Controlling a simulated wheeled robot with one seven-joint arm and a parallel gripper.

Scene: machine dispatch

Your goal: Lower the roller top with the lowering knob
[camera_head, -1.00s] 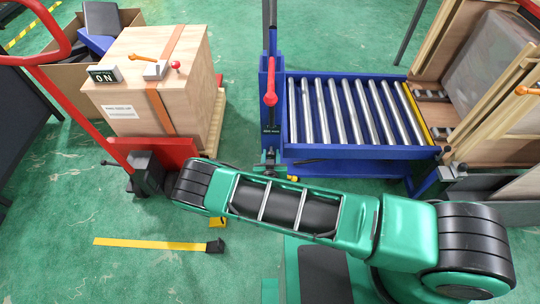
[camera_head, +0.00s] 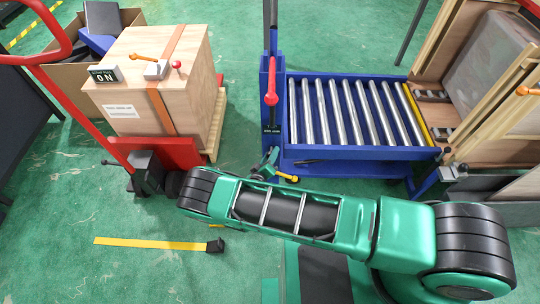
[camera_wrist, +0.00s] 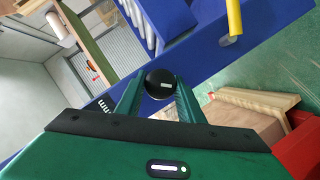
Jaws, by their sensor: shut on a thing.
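The roller top (camera_head: 412,152) is a blue frame with a row of steel rollers, beside an upright blue post. My gripper (camera_head: 268,160) is low at the foot of that post, left of the roller top's near corner. In the wrist view, a round black knob (camera_wrist: 160,84) sits between the two green fingertips, and my gripper (camera_wrist: 160,92) is shut on it. The knob's stem is hidden behind its head. In the head view I cannot make out the knob itself at the gripper.
A red-handled lever (camera_head: 270,97) stands on the post. A yellow-ended handle (camera_head: 288,178) sticks out by my gripper. A wooden crate (camera_head: 145,90) on a red pallet truck (camera_head: 170,153) stands left. Wooden crates fill the right.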

